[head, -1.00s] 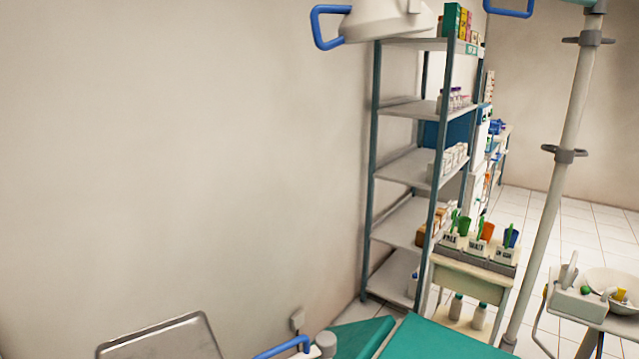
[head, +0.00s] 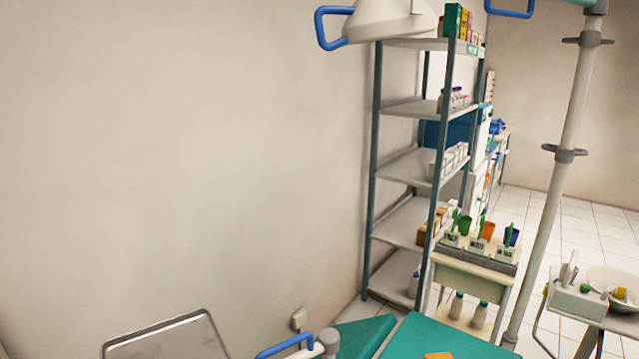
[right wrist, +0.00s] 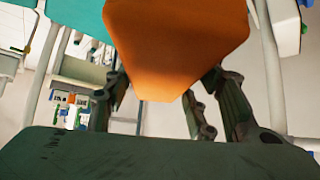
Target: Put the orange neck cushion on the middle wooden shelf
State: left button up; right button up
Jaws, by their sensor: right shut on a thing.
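The orange neck cushion (right wrist: 175,45) fills the upper middle of the right wrist view. My right gripper (right wrist: 168,82) is shut on it, with dark fingers on both sides. In the head view only a small orange piece (head: 438,355) shows at the bottom edge, in front of the teal surface. A tall rack with teal posts stands against the wall; its middle shelf (head: 408,166) looks grey rather than wooden and bears white boxes at its right side. I see no clearly wooden shelf. My left gripper is not in view.
A small cart (head: 470,277) with cups and holders stands before the rack. A pale pole (head: 555,180) rises at the right, near a basin unit (head: 580,300). A teal padded surface (head: 450,338) lies at the bottom. A metal tray (head: 165,342) is at bottom left.

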jog(key=s+a+r+n+g+y, duration=0.3)
jog(key=s+a+r+n+y, duration=0.3)
jog(key=s+r+n, duration=0.4)
jog(key=shift+s+a+r+g+y, duration=0.4)
jog(key=shift+s+a+r, duration=0.35)
jog(key=shift+r, duration=0.15)
jog(key=shift+a, duration=0.1)
